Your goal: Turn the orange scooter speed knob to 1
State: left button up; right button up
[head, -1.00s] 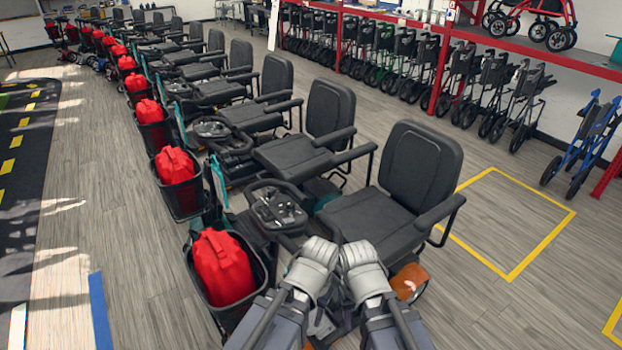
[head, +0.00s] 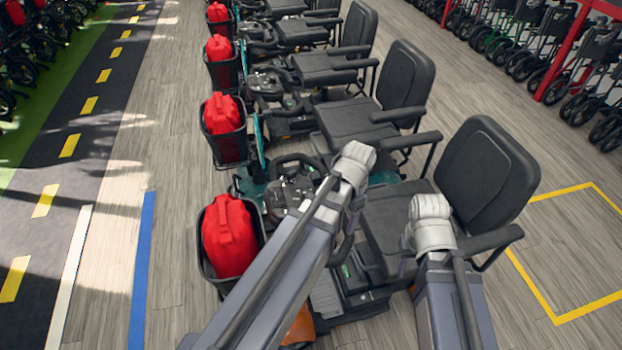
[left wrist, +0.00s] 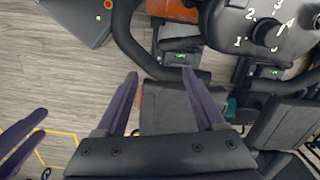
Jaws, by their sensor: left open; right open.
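The orange scooter is the nearest in the row; its orange body (head: 300,328) shows below my left arm in the head view. My arm hides its dash. In the left wrist view a black speed knob (left wrist: 265,33) sits on a dark panel with white numbers 1 to 4 at the upper right. Its pale pointer mark seems to face the 4 side. My left gripper (left wrist: 160,72) is open and empty, left of and below the knob in that view, apart from it. My right gripper (left wrist: 43,124) shows open and empty at the left edge. Neither gripper's fingers show clearly in the head view.
A black handlebar loop (left wrist: 130,45) lies close beyond my left fingers. A red bag (head: 229,236) fills the front basket. The black seat (head: 487,175) stands at the right. More scooters stretch behind. Floor with blue tape (head: 143,270) is clear at the left.

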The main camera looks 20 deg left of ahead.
aim_at(307, 192)
pick_arm(q)
jog(key=w+a+r+m+p, duration=0.1)
jog(key=w+a+r, duration=0.1)
jog(key=a, duration=0.2)
jog(key=w+a+r+m+p, duration=0.2)
jog(key=a, duration=0.3)
jog(key=w+a+r+m+p, duration=0.1)
jog(key=w+a+r, duration=0.1)
jog(key=a, duration=0.2)
jog(key=shift+w+a+m+h, duration=0.25)
jog(key=shift+w+m+h, duration=0.05)
jog(key=shift+h, duration=0.1)
jog(key=shift+a, duration=0.3)
pick_arm(e)
notch_tip(307, 192, up, 6)
pick_arm(q)
notch_tip(307, 192, down, 8)
jog(key=b, duration=0.7)
jog(key=shift+s+b, duration=0.15)
jog(key=shift+b, duration=0.15)
pick_arm(e)
notch_tip(307, 192, down, 8)
jog(key=shift+s, duration=0.1)
pick_arm(q)
grip_shut()
